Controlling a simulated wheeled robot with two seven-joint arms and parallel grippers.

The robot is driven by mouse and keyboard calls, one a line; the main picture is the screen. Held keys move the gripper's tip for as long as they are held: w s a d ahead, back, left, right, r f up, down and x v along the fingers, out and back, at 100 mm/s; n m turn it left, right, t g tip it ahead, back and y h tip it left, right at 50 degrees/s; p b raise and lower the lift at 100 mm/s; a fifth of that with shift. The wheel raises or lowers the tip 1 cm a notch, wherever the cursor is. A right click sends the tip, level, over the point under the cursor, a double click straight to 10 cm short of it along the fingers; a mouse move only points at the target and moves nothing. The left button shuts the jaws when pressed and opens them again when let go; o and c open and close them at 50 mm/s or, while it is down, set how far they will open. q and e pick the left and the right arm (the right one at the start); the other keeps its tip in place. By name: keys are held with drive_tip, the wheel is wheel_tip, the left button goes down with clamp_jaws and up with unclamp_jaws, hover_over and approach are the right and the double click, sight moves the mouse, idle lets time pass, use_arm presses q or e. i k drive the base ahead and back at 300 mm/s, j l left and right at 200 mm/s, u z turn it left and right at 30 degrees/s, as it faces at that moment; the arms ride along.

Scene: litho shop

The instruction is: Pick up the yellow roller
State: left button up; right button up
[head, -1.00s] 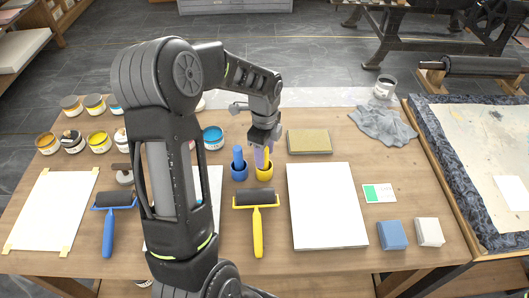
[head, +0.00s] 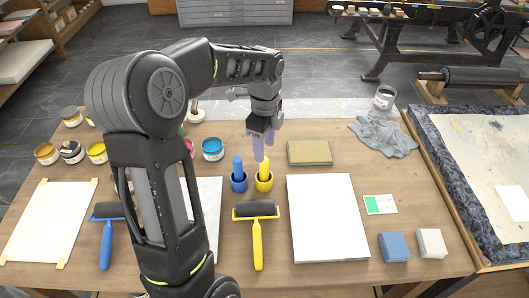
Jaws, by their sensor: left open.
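The yellow roller (head: 257,232) lies on the wooden table, its black cylinder toward the back and its yellow handle toward the front. My left gripper (head: 264,152) is open, fingers pointing down, just above the yellow cup (head: 264,183) with its upright yellow stick. It is behind the yellow roller, well apart from it. A blue roller (head: 107,240) lies at the left, partly hidden by my left arm. My right gripper does not show.
A blue cup (head: 238,180) stands beside the yellow cup. A white slab (head: 327,218) lies right of the yellow roller. A grey sheet (head: 208,200) lies to its left, partly behind my arm. Ink tins (head: 96,152) and a grey cloth (head: 384,137) lie farther back. Bare table surrounds the yellow handle.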

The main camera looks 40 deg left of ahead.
sight(257, 248)
drive_tip(key=k+l, duration=0.75)
drive_tip(key=l, duration=0.2)
